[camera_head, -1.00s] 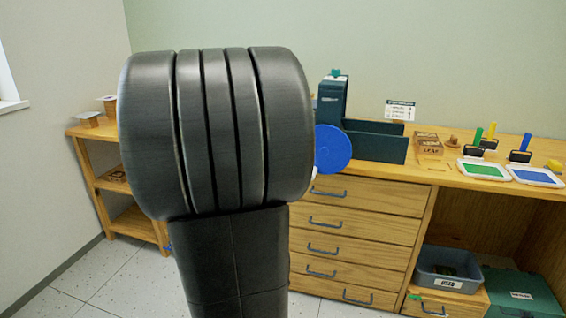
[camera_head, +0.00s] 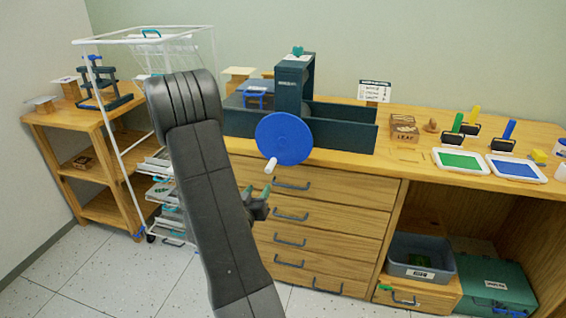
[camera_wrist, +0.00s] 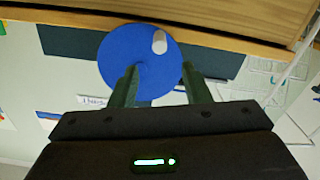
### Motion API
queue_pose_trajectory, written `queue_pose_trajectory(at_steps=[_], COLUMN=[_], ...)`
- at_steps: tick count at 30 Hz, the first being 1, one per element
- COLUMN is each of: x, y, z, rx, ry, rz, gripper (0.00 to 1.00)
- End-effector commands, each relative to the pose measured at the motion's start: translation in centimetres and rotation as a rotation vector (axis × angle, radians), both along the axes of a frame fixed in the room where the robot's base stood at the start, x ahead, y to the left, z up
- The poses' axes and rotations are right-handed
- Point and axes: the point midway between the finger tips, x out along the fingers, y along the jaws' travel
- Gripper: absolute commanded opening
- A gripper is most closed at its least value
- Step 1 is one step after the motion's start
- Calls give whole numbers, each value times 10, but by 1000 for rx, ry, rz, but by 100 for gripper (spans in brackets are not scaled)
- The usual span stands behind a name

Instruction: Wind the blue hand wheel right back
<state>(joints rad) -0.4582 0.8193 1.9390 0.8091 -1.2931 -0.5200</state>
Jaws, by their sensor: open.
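The blue hand wheel (camera_head: 284,139) is a flat disc on the front of a dark green press (camera_head: 294,85) on the wooden counter. Its white handle (camera_head: 270,165) sticks out at the lower left of the disc in the head view. In the wrist view the wheel (camera_wrist: 139,65) lies beyond my fingers, with the handle (camera_wrist: 159,42) near its edge. My gripper (camera_head: 262,198) is open and empty, below and in front of the wheel in the head view. In the wrist view my two fingers (camera_wrist: 158,82) are apart, and the left one overlaps the disc.
A white wire rack (camera_head: 125,150) stands left of my arm, beside wooden shelves (camera_head: 105,196) with a small dark press (camera_head: 97,84). Drawers (camera_head: 335,222) with protruding handles lie under the wheel. Green and blue ink pads (camera_head: 515,171) and stampers are on the right counter.

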Motion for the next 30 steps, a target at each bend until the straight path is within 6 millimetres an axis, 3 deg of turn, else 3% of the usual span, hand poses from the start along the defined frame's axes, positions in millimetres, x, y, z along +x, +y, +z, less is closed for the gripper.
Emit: queue_pose_trajectory(at_steps=[5,21,30], x=[14,113,130], y=[-5,-38,-43], z=[1,1,1], rx=[-3,-2,-3], ry=[-8,-6,-4], rz=[-7,-6,-2], gripper=[43,43,43])
